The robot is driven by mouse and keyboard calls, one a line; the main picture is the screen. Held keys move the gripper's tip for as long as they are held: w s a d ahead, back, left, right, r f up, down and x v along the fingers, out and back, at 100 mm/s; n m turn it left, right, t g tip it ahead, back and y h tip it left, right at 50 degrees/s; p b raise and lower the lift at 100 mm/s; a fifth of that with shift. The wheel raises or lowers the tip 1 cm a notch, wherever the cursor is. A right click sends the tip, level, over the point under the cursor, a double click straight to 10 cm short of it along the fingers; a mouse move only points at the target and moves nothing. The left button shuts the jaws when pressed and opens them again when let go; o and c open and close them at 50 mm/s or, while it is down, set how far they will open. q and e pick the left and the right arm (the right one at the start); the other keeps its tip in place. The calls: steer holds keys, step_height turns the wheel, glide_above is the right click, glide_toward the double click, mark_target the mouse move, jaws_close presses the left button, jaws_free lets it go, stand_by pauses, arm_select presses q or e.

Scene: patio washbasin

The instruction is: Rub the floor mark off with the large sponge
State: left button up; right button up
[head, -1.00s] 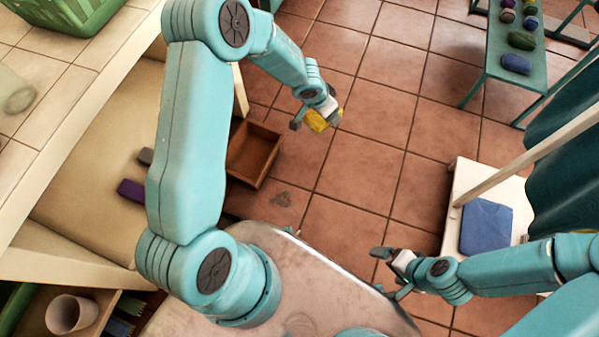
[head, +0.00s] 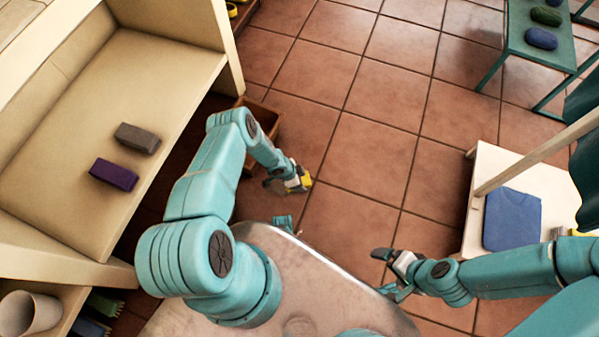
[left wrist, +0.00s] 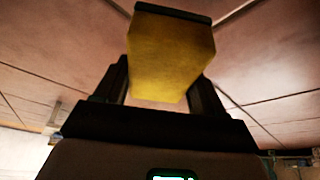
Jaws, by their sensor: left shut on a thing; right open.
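My left gripper (head: 297,183) is shut on a yellow sponge (head: 305,180), low over the terracotta floor. In the left wrist view the yellow sponge (left wrist: 170,60) is a block with a dark layer along its far edge, gripped between the two fingers. I cannot tell whether it touches the floor. The floor mark is not visible now; my left arm and gripper cover the area around where it was seen. My right gripper (head: 388,268) is open and empty above the floor, right of my base.
A brown wooden box (head: 262,117) stands behind my left arm. A grey block (head: 137,138) and a purple block (head: 113,174) lie on a beige shelf. A blue folded cloth (head: 511,219) lies on a white stool (head: 478,190) at right. The middle floor is clear.

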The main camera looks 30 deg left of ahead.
arm_select(q)
step_height(320, 180, down, 5)
steer(key=b, duration=0.4)
steer(key=shift+f+b, duration=0.6)
steer(key=shift+b, duration=0.1)
steer(key=shift+f+b, duration=1)
steer(key=shift+b, duration=0.1)
